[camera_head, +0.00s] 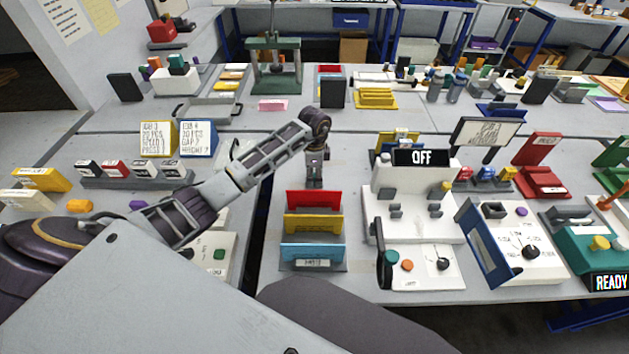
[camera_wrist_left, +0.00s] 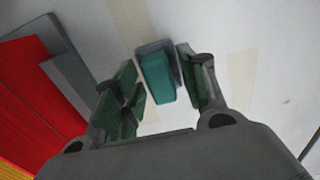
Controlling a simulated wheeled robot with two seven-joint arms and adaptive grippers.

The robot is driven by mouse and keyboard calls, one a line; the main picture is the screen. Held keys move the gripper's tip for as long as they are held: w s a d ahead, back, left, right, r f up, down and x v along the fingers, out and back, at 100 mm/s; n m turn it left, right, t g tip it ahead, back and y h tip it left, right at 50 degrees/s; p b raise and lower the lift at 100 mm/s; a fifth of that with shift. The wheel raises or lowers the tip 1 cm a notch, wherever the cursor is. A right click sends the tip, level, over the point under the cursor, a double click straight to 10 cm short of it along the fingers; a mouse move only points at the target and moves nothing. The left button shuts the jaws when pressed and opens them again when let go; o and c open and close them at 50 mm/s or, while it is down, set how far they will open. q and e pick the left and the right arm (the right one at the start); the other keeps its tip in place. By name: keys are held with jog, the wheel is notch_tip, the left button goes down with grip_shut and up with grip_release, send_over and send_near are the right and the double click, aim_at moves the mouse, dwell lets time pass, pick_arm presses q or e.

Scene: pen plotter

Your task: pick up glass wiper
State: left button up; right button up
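A small teal block with a dark grey backing, which looks like the glass wiper (camera_wrist_left: 157,78), lies on the pale table in the left wrist view. My left gripper (camera_wrist_left: 162,76) is open, with its green-padded fingers on either side of the block. A narrow gap shows at the left finger; the right finger is very close, and I cannot tell if it touches. In the head view my left gripper (camera_head: 315,183) points down at the table behind the colored rack and hides the wiper. My right gripper is not in view.
A rack with red, yellow and blue plates (camera_head: 314,228) stands just in front of the left gripper; its red plate (camera_wrist_left: 40,95) shows close by in the wrist view. Table behind the gripper is fairly clear.

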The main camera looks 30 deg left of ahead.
aim_at(314, 174)
pick_arm(q)
jog(key=c, duration=0.7)
jog(key=shift+r, duration=0.85)
notch_tip(314, 174, up, 7)
jog(key=shift+f, duration=0.1)
jog(key=shift+r, duration=0.75)
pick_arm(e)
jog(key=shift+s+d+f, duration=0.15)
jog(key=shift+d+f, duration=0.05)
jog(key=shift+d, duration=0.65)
